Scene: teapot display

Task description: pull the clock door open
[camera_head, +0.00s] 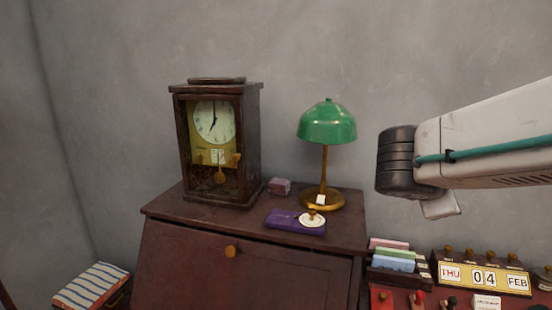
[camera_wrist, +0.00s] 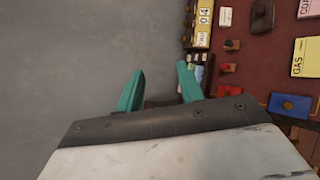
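The clock (camera_head: 252,140) is a dark wooden case standing upright on the desk in the head view. Its front door (camera_head: 181,150) looks shut, with a pale round dial (camera_head: 214,121) and a brass pendulum (camera_head: 220,178) behind it. Small orange-brown knobs show low on the front; I cannot tell which one belongs to the door. My gripper (camera_wrist: 160,68) shows in the wrist view with two teal fingers apart and nothing between them. In the head view my arm is at the right, well away from the clock, and the fingers are not visible there. The clock is not in the wrist view.
A green lamp (camera_head: 327,123) stands on the dark desk (camera_head: 160,208) right of the clock, between it and my arm. A purple box (camera_head: 283,221), a white round piece (camera_head: 312,218) and a small reddish box (camera_head: 279,186) lie near. A date display (camera_head: 484,278) stands lower right.

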